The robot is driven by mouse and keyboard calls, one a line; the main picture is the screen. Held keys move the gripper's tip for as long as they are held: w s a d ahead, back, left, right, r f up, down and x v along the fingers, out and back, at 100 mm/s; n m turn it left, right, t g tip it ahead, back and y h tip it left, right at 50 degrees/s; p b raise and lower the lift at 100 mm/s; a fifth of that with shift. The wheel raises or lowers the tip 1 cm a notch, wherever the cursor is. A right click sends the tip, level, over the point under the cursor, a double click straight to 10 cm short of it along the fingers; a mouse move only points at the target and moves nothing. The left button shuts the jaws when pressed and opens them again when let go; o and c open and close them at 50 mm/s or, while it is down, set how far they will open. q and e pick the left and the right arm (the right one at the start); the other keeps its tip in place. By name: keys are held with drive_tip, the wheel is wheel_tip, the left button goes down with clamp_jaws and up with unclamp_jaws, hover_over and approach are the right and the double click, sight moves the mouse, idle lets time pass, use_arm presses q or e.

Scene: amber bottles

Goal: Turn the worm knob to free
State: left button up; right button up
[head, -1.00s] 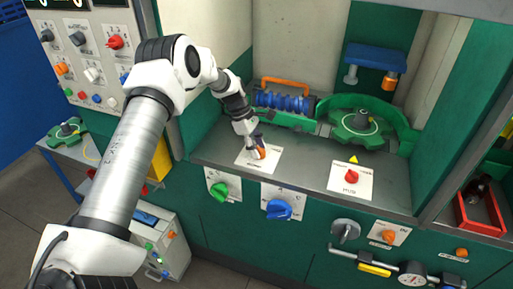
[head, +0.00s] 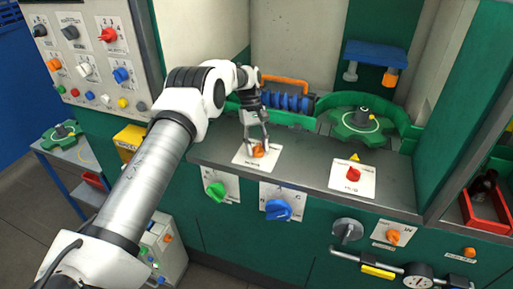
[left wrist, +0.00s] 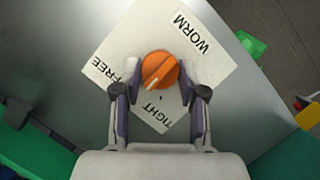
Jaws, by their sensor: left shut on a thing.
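The worm knob (left wrist: 160,68) is a round orange dial on a white plate marked WORM, FREE and TIGHT (left wrist: 203,62). Its white pointer line points down and left in the left wrist view, between TIGHT and FREE and nearer TIGHT. In the head view the knob (head: 258,151) sits on the grey ledge, partly behind my fingers. My left gripper (left wrist: 160,85) is shut on the knob, one finger on each side; it also shows in the head view (head: 256,148). My right gripper is not in view.
A blue worm screw (head: 285,102) and a green gear wheel (head: 360,124) stand behind on the ledge. A red knob (head: 353,174) on a white plate sits to the right. Green (head: 216,191) and blue (head: 278,209) knobs are on the front panel below.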

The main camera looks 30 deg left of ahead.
use_arm(q)
drive_tip(key=shift+d+f+m+g+y+b, duration=0.1)
drive_tip(key=shift+m+g+y+b, duration=0.15)
drive_tip(key=shift+m, duration=0.85)
drive_tip(key=shift+d+f+m+g+y+b, duration=0.15)
drive_tip(key=shift+m+g+y, duration=0.15)
drive_tip(key=shift+m, duration=0.8)
drive_tip(key=shift+a+r+m+y, duration=0.15)
drive_tip(key=shift+m+y, duration=0.1)
drive_tip(key=shift+m, duration=0.25)
drive_tip(key=shift+w+m+g+y, duration=0.15)
drive_tip(key=shift+m+g+y, duration=0.2)
drive_tip(key=shift+m, duration=0.65)
drive_tip(key=shift+w+r+m+y, duration=0.1)
drive_tip(key=shift+r+m+y, duration=0.15)
drive_tip(key=shift+m, duration=0.25)
drive_tip(key=o, duration=1.1)
drive_tip(key=shift+o, duration=0.2)
drive_tip(key=shift+f, duration=0.1)
